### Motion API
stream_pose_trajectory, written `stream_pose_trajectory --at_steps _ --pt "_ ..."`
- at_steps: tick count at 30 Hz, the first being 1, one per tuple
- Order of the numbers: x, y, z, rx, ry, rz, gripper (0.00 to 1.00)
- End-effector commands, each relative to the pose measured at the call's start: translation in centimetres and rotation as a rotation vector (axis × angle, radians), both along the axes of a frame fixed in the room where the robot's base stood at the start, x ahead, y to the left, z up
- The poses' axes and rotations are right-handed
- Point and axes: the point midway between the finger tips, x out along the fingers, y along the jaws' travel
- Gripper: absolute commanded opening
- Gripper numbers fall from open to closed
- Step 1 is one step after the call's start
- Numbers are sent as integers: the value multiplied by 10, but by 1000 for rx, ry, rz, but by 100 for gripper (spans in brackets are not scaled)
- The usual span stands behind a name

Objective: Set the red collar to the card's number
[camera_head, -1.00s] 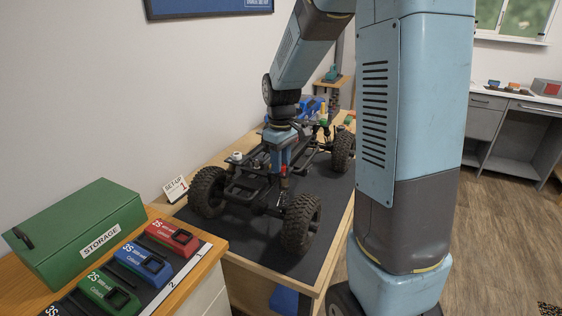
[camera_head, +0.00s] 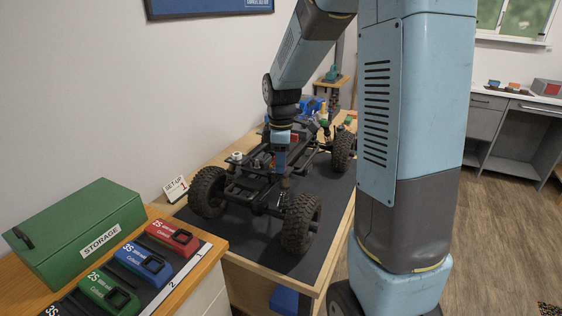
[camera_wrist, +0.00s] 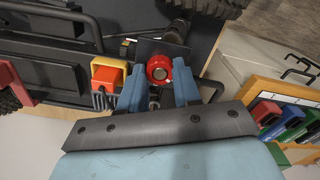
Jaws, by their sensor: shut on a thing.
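The crawler (camera_head: 262,186) stands on a dark mat, its wheels resting on it. In the head view my gripper (camera_head: 281,168) points down at the crawler's near end, and the collar is hard to make out there. I cannot read any marks on the collar. The white set-up card (camera_head: 176,189) leans by the wall and appears to read 1.
An orange-red block with a yellow surround (camera_wrist: 106,80) sits on the crawler close beside one finger. A green storage box (camera_head: 80,232) and red, blue and green packs in a numbered rack (camera_head: 190,275) stand on the near-left bench. Wheels flank the gripper.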

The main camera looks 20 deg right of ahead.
Motion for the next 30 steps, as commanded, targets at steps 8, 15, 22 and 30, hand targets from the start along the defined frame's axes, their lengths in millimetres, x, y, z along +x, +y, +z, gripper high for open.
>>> stream_pose_trajectory --at_steps 8,15,22,30 --pt "1 0 1 -1 -3 6 2" --pt "1 0 1 -1 -2 6 41" --pt "0 0 0 0 -1 6 58" --pt "1 0 4 -1 -2 6 58"
